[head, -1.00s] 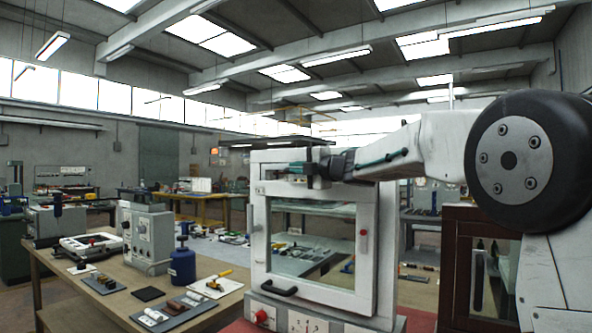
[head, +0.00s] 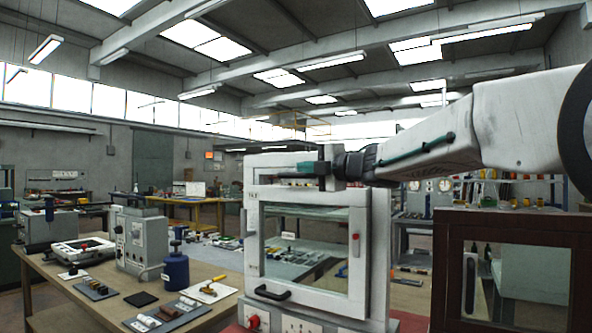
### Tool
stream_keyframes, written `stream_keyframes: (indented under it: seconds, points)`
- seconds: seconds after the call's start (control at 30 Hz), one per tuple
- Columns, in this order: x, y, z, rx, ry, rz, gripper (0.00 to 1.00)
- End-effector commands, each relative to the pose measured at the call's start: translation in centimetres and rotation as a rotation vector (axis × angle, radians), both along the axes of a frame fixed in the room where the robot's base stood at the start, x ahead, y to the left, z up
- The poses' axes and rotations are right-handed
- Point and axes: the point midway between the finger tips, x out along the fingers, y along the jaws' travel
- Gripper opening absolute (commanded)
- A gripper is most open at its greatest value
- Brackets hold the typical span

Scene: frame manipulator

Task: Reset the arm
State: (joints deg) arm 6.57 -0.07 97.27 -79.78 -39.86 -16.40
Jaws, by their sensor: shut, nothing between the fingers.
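My gripper (head: 291,168) is at the left end of my white arm, which reaches in from the right edge of the head view. It is shut and empty, pointing left. It shows in front of the upper part of a white-framed cabinet (head: 252,220) with a glass front. I cannot tell whether it touches the cabinet. The fingertips are small and hard to make out against the cabinet's top panel.
A brown-framed glass cabinet (head: 447,270) stands at the right below my arm. A wooden table (head: 60,290) at the left holds a grey instrument box (head: 143,243), a blue canister (head: 176,271) and several small parts. Further benches stand behind.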

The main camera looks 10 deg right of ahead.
Motion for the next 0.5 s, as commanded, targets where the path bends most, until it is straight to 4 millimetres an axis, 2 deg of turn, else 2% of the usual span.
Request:
stream_keyframes:
  seconds: [0.13,0.33,0.43,0.5]
  points:
    - [-1.0,-0.8,0.0,0.0,0.0,-0.003,0.0]
    - [-0.8,-1.4,-0.1,0.009,0.011,-0.029,0.0]
    - [0.3,-3.5,-0.7,0.064,0.049,-0.142,0.0]
    - [1.1,-6.1,-2.7,0.146,0.116,-0.281,0.0]
